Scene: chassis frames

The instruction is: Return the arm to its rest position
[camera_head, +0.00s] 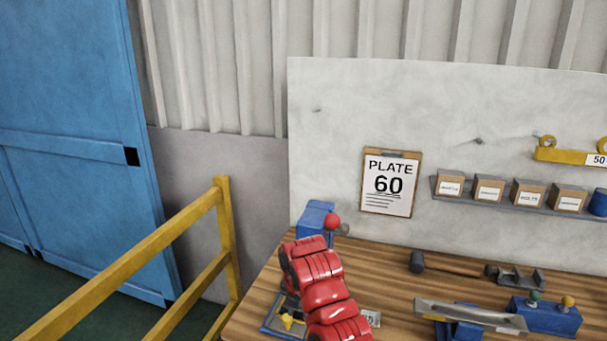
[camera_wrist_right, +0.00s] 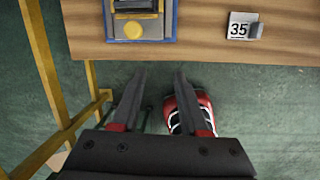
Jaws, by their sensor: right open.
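My right gripper (camera_wrist_right: 159,76) shows in the right wrist view with its two dark fingers apart and nothing between them. It is over the green floor, just off the edge of the wooden workbench (camera_wrist_right: 90,28). In the head view my red right arm reaches over the left end of the bench (camera_head: 262,290), and its gripper cannot be made out there. My left gripper is in neither view.
A blue-grey fixture with a yellow button (camera_wrist_right: 135,28) and a "35" tag (camera_wrist_right: 238,25) are near the bench edge. A yellow railing (camera_head: 150,270) stands left of the bench. A blue device with a red knob (camera_head: 315,218) and several tools occupy the bench.

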